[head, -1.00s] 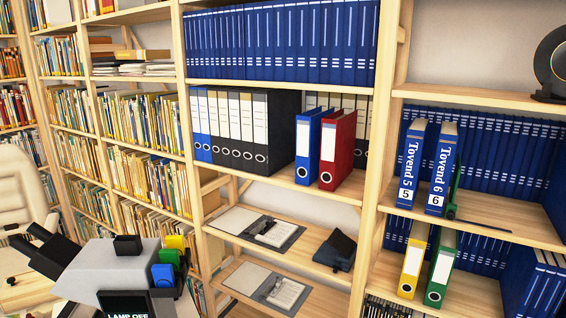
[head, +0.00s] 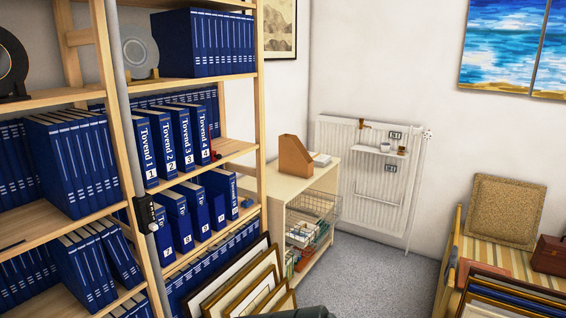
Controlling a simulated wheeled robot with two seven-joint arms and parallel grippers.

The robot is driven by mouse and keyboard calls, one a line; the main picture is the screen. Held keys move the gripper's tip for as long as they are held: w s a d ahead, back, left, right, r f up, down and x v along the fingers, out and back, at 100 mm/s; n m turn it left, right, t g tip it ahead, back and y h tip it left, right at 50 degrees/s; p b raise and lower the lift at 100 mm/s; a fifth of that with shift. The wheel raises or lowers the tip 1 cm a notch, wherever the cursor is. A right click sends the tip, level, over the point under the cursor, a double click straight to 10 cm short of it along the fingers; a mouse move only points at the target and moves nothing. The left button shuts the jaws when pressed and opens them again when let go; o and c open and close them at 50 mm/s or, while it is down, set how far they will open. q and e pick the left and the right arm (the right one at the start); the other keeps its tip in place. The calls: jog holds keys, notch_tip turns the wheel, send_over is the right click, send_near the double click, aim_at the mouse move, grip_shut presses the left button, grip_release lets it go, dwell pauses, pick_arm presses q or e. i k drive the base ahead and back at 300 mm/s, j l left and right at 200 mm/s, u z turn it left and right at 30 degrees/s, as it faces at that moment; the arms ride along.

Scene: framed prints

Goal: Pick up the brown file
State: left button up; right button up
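The brown file (head: 294,155) is an upright, slant-topped holder. It stands on top of a low pale cabinet (head: 262,190) near the room's corner, right of the tall shelves. White papers (head: 321,159) lie just right of it. Nothing touches the file from the front and its near side shows fully. Neither of my grippers can be made out in the head view. A dark rounded shape (head: 298,312) shows at the bottom edge, too cropped to identify.
Tall wooden shelves with blue binders (head: 180,140) fill the left. Framed prints (head: 240,285) lean in front of the cabinet. A wire basket (head: 313,205) sticks out from its right side. Grey carpet (head: 375,265) is clear before the radiator (head: 370,170). A cushioned bench (head: 495,250) stands right.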

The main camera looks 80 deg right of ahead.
aim_at(295, 160)
jog(key=z, duration=2.85)
jog(key=i+l+z, duration=0.3)
jog(key=i, duration=0.55)
jog(key=i+z, duration=0.3)
jog(key=i, duration=0.55)
jog(key=i+u, duration=0.15)
jog(key=i, duration=0.35)
jog(key=i+l+u, duration=0.15)
jog(key=i, duration=0.3)
jog(key=i+l+u, duration=0.15)
jog(key=i, duration=0.35)
jog(key=i+l+u, duration=0.15)
jog(key=i+u, duration=0.25)
jog(key=i+l+u, duration=0.2)
jog(key=u, duration=0.15)
jog(key=i+l+u, duration=0.25)
jog(key=l+u, duration=0.15)
jog(key=i+l+u, duration=0.25)
jog(key=l+u, duration=0.15)
jog(key=i+l+u, duration=0.25)
jog(key=l, duration=0.2)
jog(key=l+u, duration=0.3)
jog(key=l, duration=0.15)
